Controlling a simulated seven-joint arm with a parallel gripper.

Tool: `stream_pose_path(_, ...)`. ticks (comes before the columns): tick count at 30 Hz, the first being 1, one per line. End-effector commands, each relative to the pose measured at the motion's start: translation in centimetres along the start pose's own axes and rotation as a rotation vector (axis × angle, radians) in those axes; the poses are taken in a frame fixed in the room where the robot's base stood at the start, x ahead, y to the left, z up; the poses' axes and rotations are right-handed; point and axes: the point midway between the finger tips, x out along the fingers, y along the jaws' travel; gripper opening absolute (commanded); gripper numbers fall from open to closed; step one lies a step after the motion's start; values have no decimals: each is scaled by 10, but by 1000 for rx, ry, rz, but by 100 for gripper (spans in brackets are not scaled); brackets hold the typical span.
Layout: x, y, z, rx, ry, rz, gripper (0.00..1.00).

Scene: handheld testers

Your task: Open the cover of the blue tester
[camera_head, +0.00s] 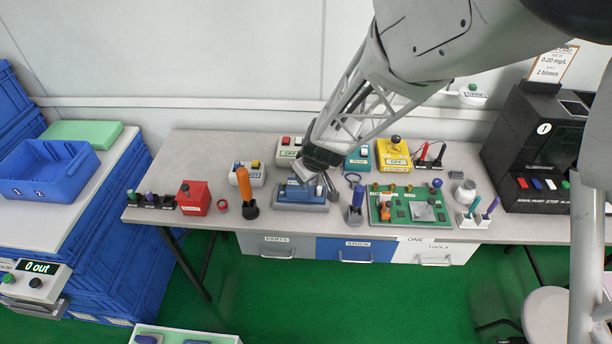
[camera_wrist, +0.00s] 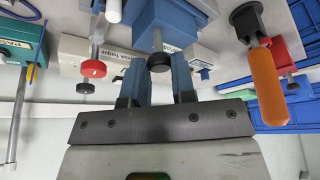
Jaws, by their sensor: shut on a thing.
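The blue tester (camera_head: 300,196) sits near the front middle of the grey table, partly hidden by my gripper (camera_head: 318,183). The wrist view shows a blue body (camera_wrist: 170,18), which looks like the tester, with a grey stem ending in a round black knob (camera_wrist: 157,61). In this view my gripper (camera_wrist: 157,78) has one finger on each side of the knob and is shut on it. The fingertip contact is partly hidden. I cannot tell from these frames whether the cover is raised.
An orange-handled tool (camera_head: 243,184) stands left of the tester and also shows in the wrist view (camera_wrist: 268,85). A blue-handled tool (camera_head: 356,198) and a green board (camera_head: 398,214) are to its right. Several other boxes stand behind. The front table edge is close.

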Motion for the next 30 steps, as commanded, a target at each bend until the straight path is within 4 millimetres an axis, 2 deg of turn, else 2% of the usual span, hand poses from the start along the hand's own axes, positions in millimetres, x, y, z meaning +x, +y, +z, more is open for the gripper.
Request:
stream_pose_path(20, -2, 5, -7, 0, 2, 2, 0)
stream_pose_path(30, -3, 15, -18, 1, 3, 1, 0)
